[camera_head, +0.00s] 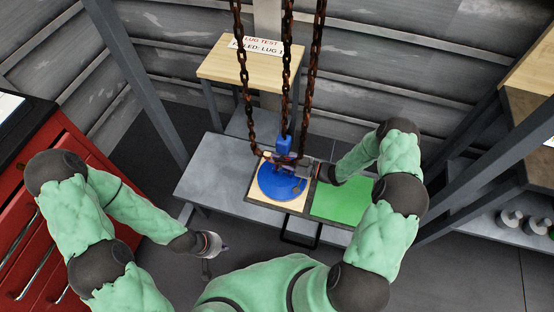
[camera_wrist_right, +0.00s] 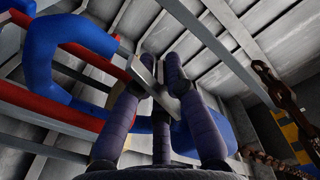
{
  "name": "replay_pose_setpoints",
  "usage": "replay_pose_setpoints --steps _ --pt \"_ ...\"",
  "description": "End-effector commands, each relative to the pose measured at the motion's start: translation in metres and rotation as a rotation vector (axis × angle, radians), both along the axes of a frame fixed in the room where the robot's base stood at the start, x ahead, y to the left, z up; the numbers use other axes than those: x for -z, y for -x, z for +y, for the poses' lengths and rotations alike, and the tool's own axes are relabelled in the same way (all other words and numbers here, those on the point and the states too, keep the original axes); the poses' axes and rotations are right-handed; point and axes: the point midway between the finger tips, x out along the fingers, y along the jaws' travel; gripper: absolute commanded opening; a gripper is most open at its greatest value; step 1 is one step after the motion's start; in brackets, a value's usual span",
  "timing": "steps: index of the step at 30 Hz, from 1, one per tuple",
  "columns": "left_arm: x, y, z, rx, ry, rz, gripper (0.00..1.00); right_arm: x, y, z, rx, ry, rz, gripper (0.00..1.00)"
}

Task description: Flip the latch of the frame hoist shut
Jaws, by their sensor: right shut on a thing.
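The frame hoist's blue hook (camera_head: 284,145) hangs from the rusty chains above a blue disc. In the right wrist view the hook (camera_wrist_right: 38,62) is a thick blue curve at the left, with a red bar (camera_wrist_right: 72,100) passing by it. The latch (camera_wrist_right: 146,78) shows there as a narrow grey metal strip near the hook's opening. My right gripper (camera_wrist_right: 158,85) has its fingers shut on this strip. In the head view the right gripper (camera_head: 312,171) is beside the hook, partly hidden. My left gripper (camera_head: 215,250) is away from the hoist, low in front of the bench; its opening is unclear.
The blue disc (camera_head: 279,185) lies on a pale panel beside a green panel (camera_head: 342,199) on the grey bench (camera_head: 212,172). Rusty chains (camera_head: 286,85) hang close to my right gripper. A wooden-topped stand (camera_head: 226,68) is behind; a red cabinet (camera_head: 45,255) is at left.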

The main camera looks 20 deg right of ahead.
Motion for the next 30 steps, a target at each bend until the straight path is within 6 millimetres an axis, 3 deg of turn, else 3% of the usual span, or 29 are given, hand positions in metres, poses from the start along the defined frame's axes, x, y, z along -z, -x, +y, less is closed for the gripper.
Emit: replay_pose_setpoints --steps 8,9,10,30 --pt "0.0003 0.0000 0.0000 0.000 0.000 0.000 0.00 0.0041 0.0053 0.0042 -0.008 -0.002 0.012 0.00" --pt "0.0003 0.0000 0.0000 0.000 0.000 0.000 0.00 0.0041 0.0054 0.0042 -0.009 -0.003 0.012 0.25" --pt "0.0003 0.0000 0.0000 0.000 0.000 0.000 0.00 0.0040 0.0051 0.0041 -0.008 -0.002 0.012 0.34" --pt "0.0001 -0.0001 0.0000 0.000 0.000 0.000 0.00 0.0005 0.0003 0.0002 0.000 0.000 0.001 0.35"
